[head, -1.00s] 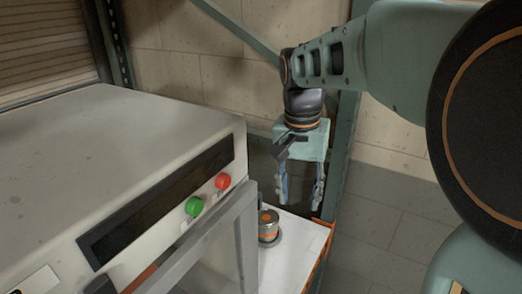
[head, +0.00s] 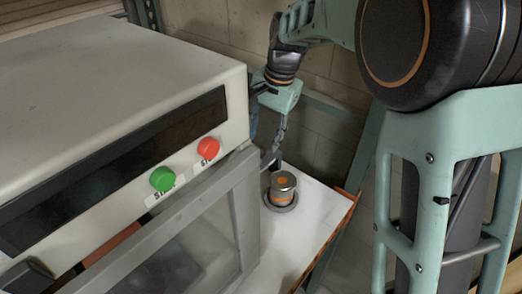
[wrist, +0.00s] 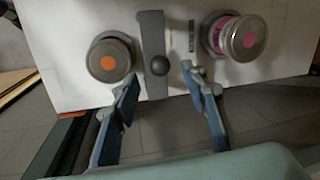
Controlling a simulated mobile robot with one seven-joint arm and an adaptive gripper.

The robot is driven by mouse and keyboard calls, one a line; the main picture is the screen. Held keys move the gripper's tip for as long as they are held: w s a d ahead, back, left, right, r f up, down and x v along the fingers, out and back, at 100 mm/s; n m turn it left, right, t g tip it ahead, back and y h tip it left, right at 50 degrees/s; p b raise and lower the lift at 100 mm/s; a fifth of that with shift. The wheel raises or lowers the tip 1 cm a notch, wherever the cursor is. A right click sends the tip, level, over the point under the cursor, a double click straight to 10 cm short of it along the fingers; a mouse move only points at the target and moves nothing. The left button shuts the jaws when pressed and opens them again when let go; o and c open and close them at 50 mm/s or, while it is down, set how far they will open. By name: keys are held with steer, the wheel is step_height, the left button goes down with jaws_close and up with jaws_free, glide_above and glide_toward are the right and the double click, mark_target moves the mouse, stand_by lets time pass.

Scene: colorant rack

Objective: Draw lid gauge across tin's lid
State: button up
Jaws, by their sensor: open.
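In the wrist view, a flat grey bar with a round black knob, which looks like the lid gauge (wrist: 154,85), lies on the white shelf between two tins. The tin with an orange dot on its lid (wrist: 109,58) is left of it; the tin with a pink dot and pink label (wrist: 243,38) is right. The orange-dot tin also shows in the head view (head: 283,187), upright on a grey ring. My gripper (wrist: 160,74) is open and empty, its fingertips appearing on either side of the bar's near end. It also shows in the head view (head: 268,150), partly hidden by the machine.
A pale machine (head: 110,100) with green and red buttons and a grey framed door stands left of the tin. The white shelf (head: 310,220) has an orange front edge. Grey floor lies beyond that edge.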

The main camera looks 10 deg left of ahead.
mark_target(261, 148)
steer(key=f, duration=0.4)
steer(key=a+f, duration=0.1)
steer(key=f, duration=0.1)
steer(key=shift+w+a+f, duration=0.1)
steer(key=shift+w+f, duration=0.15)
steer(key=shift+w, duration=0.05)
jaws_close()
